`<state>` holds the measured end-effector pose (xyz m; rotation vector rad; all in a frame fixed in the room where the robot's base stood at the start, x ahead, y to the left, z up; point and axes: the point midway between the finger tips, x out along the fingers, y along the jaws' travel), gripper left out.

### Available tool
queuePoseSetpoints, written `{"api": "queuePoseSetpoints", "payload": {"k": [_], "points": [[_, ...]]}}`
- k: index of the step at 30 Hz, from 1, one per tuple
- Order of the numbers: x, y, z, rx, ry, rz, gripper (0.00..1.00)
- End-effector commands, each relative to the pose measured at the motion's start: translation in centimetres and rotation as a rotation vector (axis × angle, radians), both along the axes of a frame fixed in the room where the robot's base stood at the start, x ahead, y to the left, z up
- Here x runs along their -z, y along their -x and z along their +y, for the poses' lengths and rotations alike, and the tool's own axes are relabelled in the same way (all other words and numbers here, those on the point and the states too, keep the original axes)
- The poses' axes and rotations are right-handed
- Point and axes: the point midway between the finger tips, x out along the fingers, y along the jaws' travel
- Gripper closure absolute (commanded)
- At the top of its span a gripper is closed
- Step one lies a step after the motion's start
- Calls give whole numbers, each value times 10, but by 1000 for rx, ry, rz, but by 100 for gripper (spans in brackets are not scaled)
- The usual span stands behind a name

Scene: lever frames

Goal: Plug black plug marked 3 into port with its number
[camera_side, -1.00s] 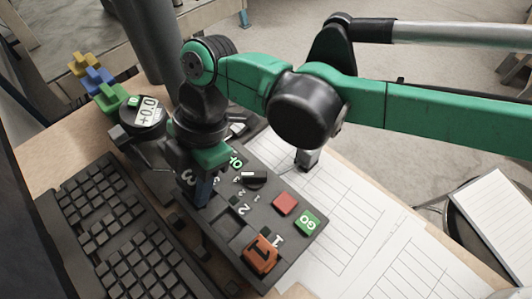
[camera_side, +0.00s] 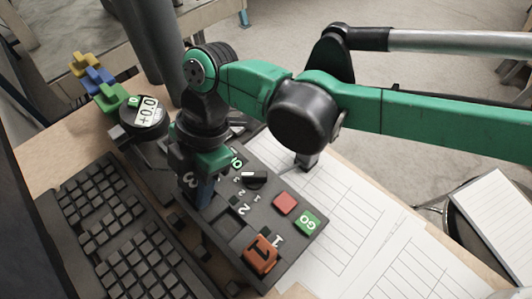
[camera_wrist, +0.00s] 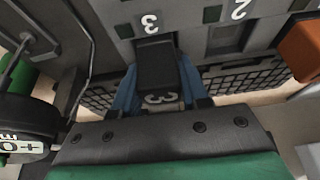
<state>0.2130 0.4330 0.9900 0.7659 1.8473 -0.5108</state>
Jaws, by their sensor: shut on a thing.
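The black plug marked 3 (camera_wrist: 157,65) is between the blue fingers of my gripper (camera_wrist: 158,92) in the wrist view. My gripper is shut on it. Its far end meets the grey panel just below the port label 3 (camera_wrist: 150,23); I cannot tell how deep it sits. In the side view my gripper (camera_side: 200,192) points down at the panel (camera_side: 232,225), and part of the plug (camera_side: 188,180) shows beside a blue finger. The port 3 opening is hidden by the plug and gripper.
A keyboard (camera_side: 125,235) lies left; a round gauge (camera_side: 146,114) stands behind.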

Motion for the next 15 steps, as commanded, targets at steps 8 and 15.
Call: {"api": "queuePoseSetpoints", "payload": {"k": [8,15], "points": [[0,0,0,0,0,0,30],[0,0,0,0,0,0,24]]}}
